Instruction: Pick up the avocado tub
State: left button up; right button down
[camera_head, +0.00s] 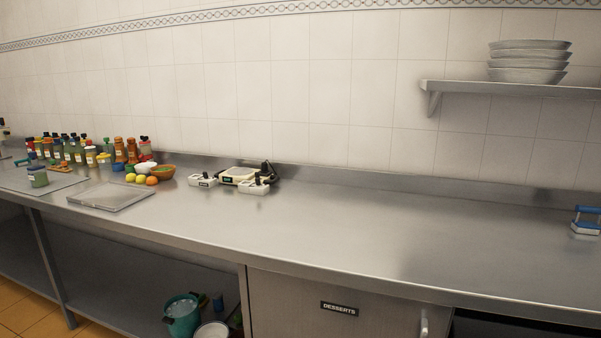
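A small tub with green contents and a pale label (38,177) stands upright on a flat grey surface at the far left of the counter. It may be the avocado tub, but the label is too small to read. Its lid looks dark. Nothing is touching it from above. Neither of my grippers is in the head view.
Bottles (76,151) crowd the counter behind the tub. Fruit (141,180), a brown bowl (162,172) and a flat clear-grey tray (110,196) lie to its right. White devices (239,176) sit mid-counter. The counter's right half (390,225) is mostly clear.

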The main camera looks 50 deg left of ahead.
aim_at(38, 175)
jog(key=u, duration=3.95)
jog(key=i, duration=6.5)
jog(key=z, duration=0.45)
